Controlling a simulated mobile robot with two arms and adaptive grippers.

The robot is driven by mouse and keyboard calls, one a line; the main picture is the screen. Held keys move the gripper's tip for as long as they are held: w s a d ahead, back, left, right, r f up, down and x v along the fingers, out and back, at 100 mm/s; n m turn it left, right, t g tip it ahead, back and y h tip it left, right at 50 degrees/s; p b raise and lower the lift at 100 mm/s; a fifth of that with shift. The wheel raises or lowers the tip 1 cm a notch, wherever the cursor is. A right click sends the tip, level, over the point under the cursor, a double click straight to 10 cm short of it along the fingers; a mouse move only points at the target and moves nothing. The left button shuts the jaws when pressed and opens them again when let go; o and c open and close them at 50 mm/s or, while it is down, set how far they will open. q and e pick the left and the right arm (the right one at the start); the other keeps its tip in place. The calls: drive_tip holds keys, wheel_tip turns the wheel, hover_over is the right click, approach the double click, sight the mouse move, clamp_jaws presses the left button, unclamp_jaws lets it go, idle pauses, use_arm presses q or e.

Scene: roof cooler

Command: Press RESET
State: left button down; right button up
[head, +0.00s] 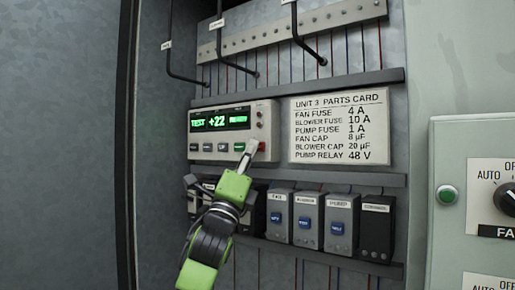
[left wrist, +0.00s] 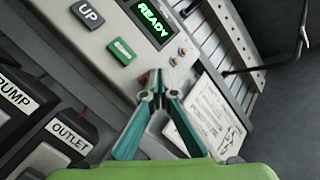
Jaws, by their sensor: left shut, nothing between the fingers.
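The controller (head: 233,105) has a green-lit display (head: 220,120) reading TEST, +22 and READY, with a row of small buttons below. A green button (head: 239,147) and a red button (head: 261,146) sit at the right of that row. I cannot read a RESET label. My left gripper (head: 251,147) is shut and empty, its tip at the panel between these two buttons. In the left wrist view, the gripper (left wrist: 158,82) partly hides a red spot beside its tip, and the green button (left wrist: 121,51) is clear. I cannot tell whether the tip touches. My right gripper is not in view.
A parts card (head: 339,127) is right of the controller. Below is a row of modules (head: 308,218), including PUMP. Black cables (head: 236,66) hang above. A switch box (head: 450,150) with a green button stands at right.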

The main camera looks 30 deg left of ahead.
use_arm(q)
drive_tip(key=shift+s, duration=0.6)
drive_tip(key=shift+s+f, duration=0.1)
drive_tip(key=shift+s+a+b, duration=0.2)
drive_tip(key=shift+s+b, duration=0.15)
drive_tip(key=shift+s, duration=2.05)
